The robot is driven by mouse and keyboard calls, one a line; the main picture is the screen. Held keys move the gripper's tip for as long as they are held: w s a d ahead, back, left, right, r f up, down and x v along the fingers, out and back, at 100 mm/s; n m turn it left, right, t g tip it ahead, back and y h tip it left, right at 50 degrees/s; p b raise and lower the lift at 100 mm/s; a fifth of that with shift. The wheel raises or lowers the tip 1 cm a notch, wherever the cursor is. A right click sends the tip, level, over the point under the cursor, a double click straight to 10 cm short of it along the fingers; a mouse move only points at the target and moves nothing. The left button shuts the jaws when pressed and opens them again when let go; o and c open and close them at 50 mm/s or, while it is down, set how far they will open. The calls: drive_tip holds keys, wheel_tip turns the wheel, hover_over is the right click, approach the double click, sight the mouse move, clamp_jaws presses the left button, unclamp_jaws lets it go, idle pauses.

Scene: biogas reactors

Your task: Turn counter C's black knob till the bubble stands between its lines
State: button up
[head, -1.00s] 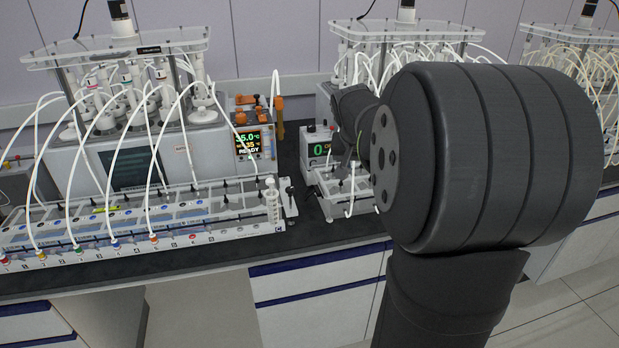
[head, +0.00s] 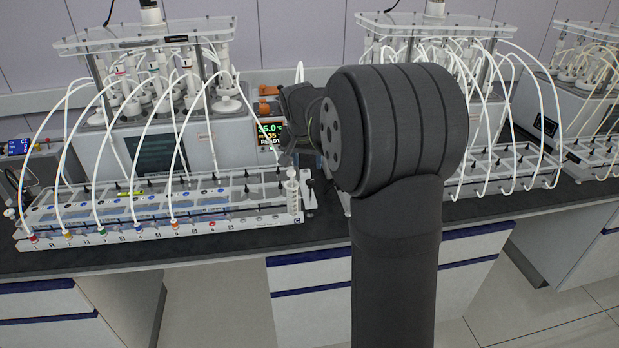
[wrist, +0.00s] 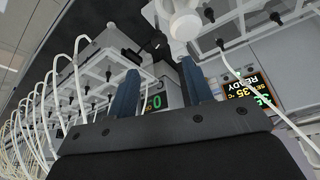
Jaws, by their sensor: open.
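Counter C (head: 150,232) is the long clear-and-white unit at the left of the head view, with several numbered tube ports along its front. A white ribbed cylinder (head: 293,190) stands at its right end. A small black knob (head: 311,187) seems to be just right of that cylinder. My gripper (wrist: 160,88) is open and empty, its two blue fingers apart in the wrist view. In the head view it is mostly hidden by my own arm, above and behind the counter's right end. The white cylinder (wrist: 181,22) shows beyond the fingers. The bubble and its lines are too small to make out.
A reactor block with a lit display (head: 268,135) stands behind counter C; the display also shows in the wrist view (wrist: 243,90). A small instrument with a green 0 (wrist: 154,102) shows between my fingers. Tubes arch over both units. The black bench front (head: 200,260) is clear.

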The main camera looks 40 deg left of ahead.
sight(310, 181)
drive_tip(key=x, duration=0.8)
drive_tip(key=shift+w+a+f, duration=0.1)
drive_tip(key=shift+f, duration=0.25)
drive_tip(key=c, duration=1)
